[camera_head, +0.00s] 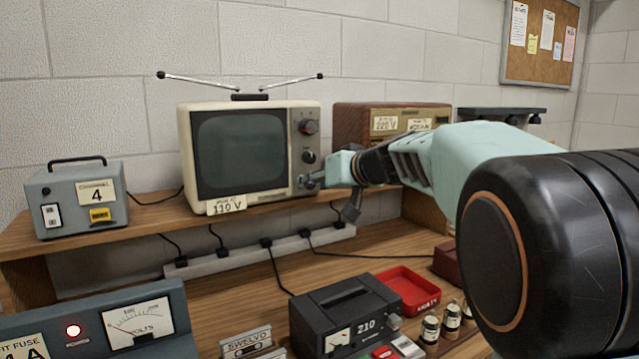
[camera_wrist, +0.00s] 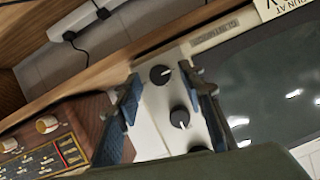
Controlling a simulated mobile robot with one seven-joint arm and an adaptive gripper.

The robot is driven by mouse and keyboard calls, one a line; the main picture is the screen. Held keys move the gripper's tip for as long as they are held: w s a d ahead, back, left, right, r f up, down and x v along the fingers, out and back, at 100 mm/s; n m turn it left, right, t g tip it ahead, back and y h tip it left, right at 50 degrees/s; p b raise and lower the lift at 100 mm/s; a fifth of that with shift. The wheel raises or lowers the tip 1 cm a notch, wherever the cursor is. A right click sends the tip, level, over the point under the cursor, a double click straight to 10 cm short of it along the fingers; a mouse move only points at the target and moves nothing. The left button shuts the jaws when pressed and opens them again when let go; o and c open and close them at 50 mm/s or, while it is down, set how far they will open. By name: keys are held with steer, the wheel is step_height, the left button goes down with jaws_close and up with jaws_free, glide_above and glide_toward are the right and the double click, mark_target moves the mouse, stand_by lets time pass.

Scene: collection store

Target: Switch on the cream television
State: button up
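The cream television (camera_head: 215,108) stands on the wooden shelf with a dark screen (camera_head: 240,150) and a card reading 110 V below it. Its right-hand panel has an upper knob (camera_head: 309,127) and a middle knob (camera_head: 309,157); my gripper partly hides the lower part. My gripper (camera_head: 308,181) is at the panel's lower right. In the wrist view, my gripper (camera_wrist: 170,84) is open, with its fingers spread either side of the panel. A dark knob (camera_wrist: 160,74) and another knob (camera_wrist: 180,118) show between them. I cannot tell whether either finger touches the panel.
A brown radio (camera_head: 345,120) marked 220 V stands close behind my wrist. A grey channel box (camera_head: 75,215) is at left. A power strip (camera_head: 215,262) runs below the shelf. A dark box (camera_head: 345,300) reading 210 and a red tray (camera_head: 408,288) are on the bench.

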steer(key=shift+w+a+f, duration=0.1)
steer(key=shift+w+a, duration=0.1)
steer(key=shift+w, duration=0.05)
steer(key=shift+c, duration=0.5)
jaws_close()
